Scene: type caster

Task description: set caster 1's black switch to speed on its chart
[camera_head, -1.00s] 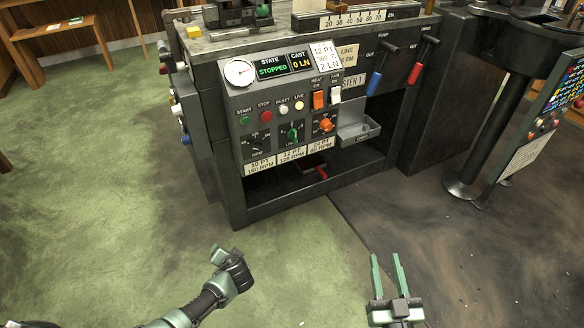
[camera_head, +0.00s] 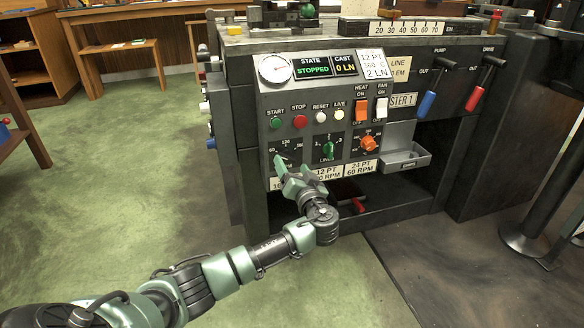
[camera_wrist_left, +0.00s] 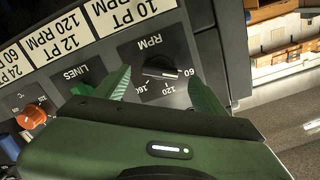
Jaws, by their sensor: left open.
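Caster 1's black RPM switch (camera_wrist_left: 160,68) shows in the left wrist view on a dial marked 60, 120 and 160. Its bar lies roughly level in that picture, its right end near the 60. In the head view my left gripper largely covers this switch. My left gripper (camera_head: 291,167) is open and empty, its fingertips (camera_wrist_left: 158,82) at either side of the switch; contact cannot be told. The chart strip below pairs 10 PT with 160 RPM (camera_wrist_left: 128,14), 12 PT with 120 RPM (camera_head: 325,173) and 24 PT with 60 RPM (camera_head: 361,169). The card (camera_head: 375,66) reads 12 PT, 2 LN.
The green LINES knob (camera_head: 328,148) and orange knob (camera_head: 368,143) sit right of the black switch. START (camera_head: 276,123) and STOP (camera_head: 299,122) buttons are above. The display (camera_head: 312,68) reads STOPPED. A small metal tray (camera_head: 405,158) juts out at right.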

